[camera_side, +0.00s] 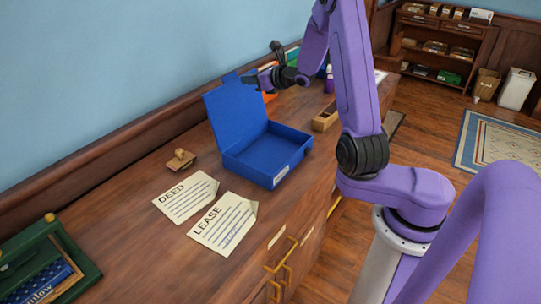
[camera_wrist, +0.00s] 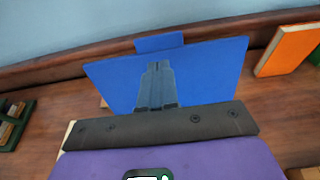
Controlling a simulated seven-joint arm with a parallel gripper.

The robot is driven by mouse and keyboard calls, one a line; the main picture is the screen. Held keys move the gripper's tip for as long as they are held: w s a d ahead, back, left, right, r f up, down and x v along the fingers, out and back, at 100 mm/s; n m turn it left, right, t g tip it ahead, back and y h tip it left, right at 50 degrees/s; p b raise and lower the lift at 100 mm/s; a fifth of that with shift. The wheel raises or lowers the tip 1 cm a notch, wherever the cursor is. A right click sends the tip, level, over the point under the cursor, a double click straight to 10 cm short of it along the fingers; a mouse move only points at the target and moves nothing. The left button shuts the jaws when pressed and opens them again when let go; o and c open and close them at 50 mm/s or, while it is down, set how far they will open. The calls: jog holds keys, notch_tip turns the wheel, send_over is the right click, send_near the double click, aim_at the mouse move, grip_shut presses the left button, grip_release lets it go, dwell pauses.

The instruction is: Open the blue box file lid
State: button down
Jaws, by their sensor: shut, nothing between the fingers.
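The blue box file (camera_side: 270,155) sits on the wooden cabinet top, its tray facing up. Its lid (camera_side: 236,112) stands up, leaning slightly back, and the tray is uncovered. The lid fills the middle of the wrist view (camera_wrist: 205,75), with a small tab on its top edge. My gripper (camera_side: 250,80) is at the lid's upper right in the side view. In the wrist view my gripper (camera_wrist: 158,66) shows with its fingers together and empty, in front of the lid. I cannot tell whether the fingers touch the lid.
Papers marked DEED (camera_side: 186,197) and LEASE (camera_side: 224,223) lie in front of the box, near a wooden stamp (camera_side: 181,160). A small wooden box (camera_side: 325,119) stands to the right. An orange book (camera_wrist: 287,50) is right of the lid. The wall is close behind.

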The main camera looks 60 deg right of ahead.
jog(key=shift+s, duration=1.85)
jog(key=s+a+r+n+g+y, duration=0.15)
jog(key=a+n+g+y, duration=0.3)
jog(key=a+n, duration=0.55)
jog(key=s+a+n+g+y, duration=0.25)
jog(key=a+n+y, duration=0.35)
jog(key=a, duration=0.8)
jog(key=s+a+f+n+g+h, duration=0.1)
jog(key=s+a+n+g, duration=0.25)
jog(key=s+n, duration=0.2)
jog(key=s+a+n+g, duration=0.3)
jog(key=s+n+g, duration=0.2)
jog(key=s, duration=0.2)
jog(key=s+d+n+h, duration=0.4)
jog(key=s+n, duration=0.5)
jog(key=n, duration=0.2)
jog(key=s+d+f+n+t+h, duration=0.1)
jog(key=s+d+n+h, duration=0.3)
jog(key=s+n, duration=0.6)
jog(key=shift+n+h, duration=0.55)
